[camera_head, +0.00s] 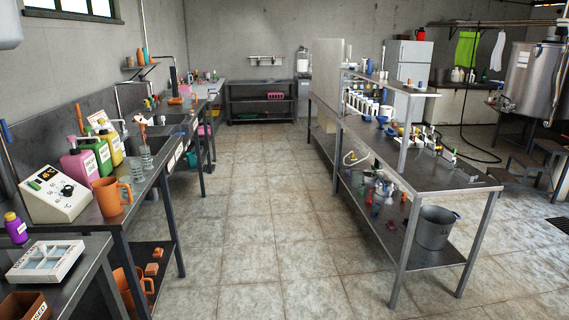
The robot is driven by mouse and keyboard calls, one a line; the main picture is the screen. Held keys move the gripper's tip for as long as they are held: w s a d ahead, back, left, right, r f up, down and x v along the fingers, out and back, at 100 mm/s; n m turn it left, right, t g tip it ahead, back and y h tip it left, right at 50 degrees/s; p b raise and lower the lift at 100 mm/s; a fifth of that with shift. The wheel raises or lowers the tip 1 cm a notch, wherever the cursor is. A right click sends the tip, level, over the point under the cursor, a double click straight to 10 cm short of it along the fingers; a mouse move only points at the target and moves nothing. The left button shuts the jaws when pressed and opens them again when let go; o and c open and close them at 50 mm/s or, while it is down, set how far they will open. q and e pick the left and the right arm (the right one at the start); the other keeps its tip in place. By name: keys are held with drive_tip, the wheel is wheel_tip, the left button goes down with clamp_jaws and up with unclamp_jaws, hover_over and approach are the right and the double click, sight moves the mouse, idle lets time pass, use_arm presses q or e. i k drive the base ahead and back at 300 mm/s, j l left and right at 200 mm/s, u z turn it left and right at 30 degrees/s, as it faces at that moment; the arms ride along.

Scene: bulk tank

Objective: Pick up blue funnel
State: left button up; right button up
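Small blue items, one of which may be the blue funnel (391,131), stand on the top of the long right-hand bench (440,180), near its middle. They are too small to tell their shape for sure. Neither of my grippers is in view, so nothing shows of whether they are open or shut.
A tiled aisle (255,210) runs clear between the benches. On the left, a counter holds an orange jug (112,197) and a white control box (56,193). A metal bucket (434,228) sits on the right bench's lower shelf. A steel tank (534,80) stands far right.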

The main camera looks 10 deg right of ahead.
sight(382, 123)
drive_tip(key=i+j+z, duration=0.1)
drive_tip(key=i, duration=1.35)
drive_tip(key=i+z, duration=0.2)
drive_tip(key=i, duration=0.5)
drive_tip(key=i+z, duration=0.2)
drive_tip(key=i, duration=0.55)
drive_tip(key=i+z, duration=0.35)
drive_tip(key=i, duration=0.15)
drive_tip(key=i+j+z, duration=0.3)
drive_tip(key=i, duration=0.2)
drive_tip(key=i+j+z, duration=0.35)
drive_tip(key=i+l, duration=0.1)
drive_tip(key=i, duration=0.05)
